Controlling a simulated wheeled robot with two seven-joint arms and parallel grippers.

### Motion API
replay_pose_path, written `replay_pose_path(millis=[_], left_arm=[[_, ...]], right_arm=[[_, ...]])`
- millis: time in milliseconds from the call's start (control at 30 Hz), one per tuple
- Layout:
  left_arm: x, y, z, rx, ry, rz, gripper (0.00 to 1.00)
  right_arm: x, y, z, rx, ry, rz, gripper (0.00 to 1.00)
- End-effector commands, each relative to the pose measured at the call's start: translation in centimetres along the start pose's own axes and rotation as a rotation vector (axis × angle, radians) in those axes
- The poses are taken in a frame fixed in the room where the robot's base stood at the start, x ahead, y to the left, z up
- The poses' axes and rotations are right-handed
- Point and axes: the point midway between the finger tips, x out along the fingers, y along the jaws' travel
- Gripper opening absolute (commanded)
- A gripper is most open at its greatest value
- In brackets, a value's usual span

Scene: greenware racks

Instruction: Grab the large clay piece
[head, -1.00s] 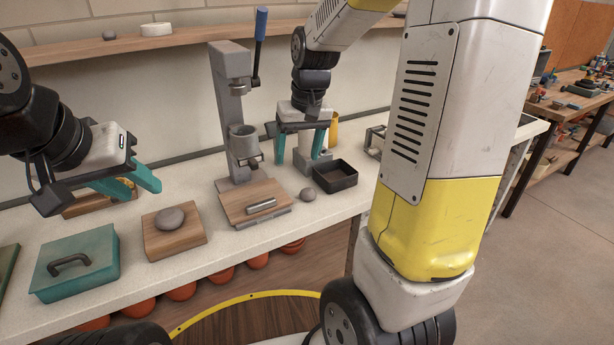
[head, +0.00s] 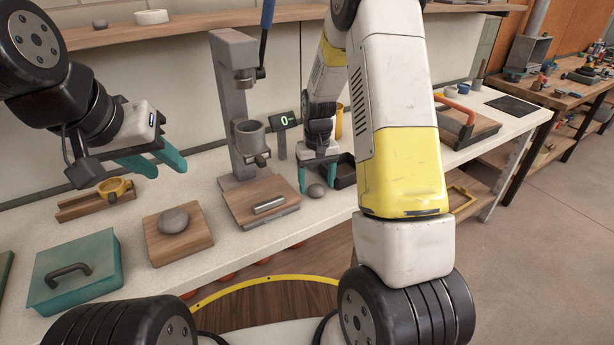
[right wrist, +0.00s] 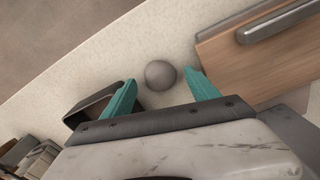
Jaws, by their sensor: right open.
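The large clay piece (head: 173,220) is a grey rounded lump on a square wooden board (head: 160,253) left of the press. A smaller grey clay ball (head: 316,190) lies on the counter right of the press base; it also shows in the right wrist view (right wrist: 160,75). My right gripper (head: 318,182) is open and low over this smaller ball. In the right wrist view the ball is between the teal fingertips, with gaps on both sides. My left gripper (head: 166,168) is open and empty in the air, above and behind the large clay piece.
A grey press (head: 232,110) with a wooden base stands between the grippers, a metal cylinder (head: 269,206) on its base. A teal lidded box (head: 75,272) is at the left. A dark tray (right wrist: 88,107) is close beside my right gripper.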

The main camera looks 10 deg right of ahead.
Motion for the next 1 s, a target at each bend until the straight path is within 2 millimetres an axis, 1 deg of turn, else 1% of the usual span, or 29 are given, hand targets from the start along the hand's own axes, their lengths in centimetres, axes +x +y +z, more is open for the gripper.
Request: replay_pose_path(millis=[33,133,367,400,467,500,567,700,733,1000], left_arm=[[0.00,0.00,0.00,0.000,0.000,0.000,0.36],[0.00,0.00,0.00,0.000,0.000,0.000,0.36],[0.00,0.00,0.00,0.000,0.000,0.000,0.36],[0.00,0.00,0.00,0.000,0.000,0.000,0.36],[0.00,0.00,0.00,0.000,0.000,0.000,0.36],[0.00,0.00,0.00,0.000,0.000,0.000,0.36],[0.00,0.00,0.00,0.000,0.000,0.000,0.36],[0.00,0.00,0.00,0.000,0.000,0.000,0.36],[0.00,0.00,0.00,0.000,0.000,0.000,0.36],[0.00,0.00,0.00,0.000,0.000,0.000,0.36]], right_arm=[[0.69,0.02,0.06,0.000,-0.003,0.000,0.69],[1.35,0.02,0.02,0.000,0.000,0.000,0.69],[1.43,0.02,0.00,0.000,0.001,0.000,0.69],[1.42,0.02,0.00,0.000,0.001,0.000,0.61],[1.41,0.02,0.00,0.000,0.001,0.000,0.49],[1.41,0.02,0.00,0.000,0.001,0.000,0.41],[1.40,0.02,0.00,0.000,0.001,0.000,0.29],[1.39,0.02,-0.01,0.000,0.001,0.001,0.02],[1.38,0.02,-0.02,0.000,0.001,0.001,0.00],[1.22,0.02,-0.04,0.000,0.002,0.001,0.00]])
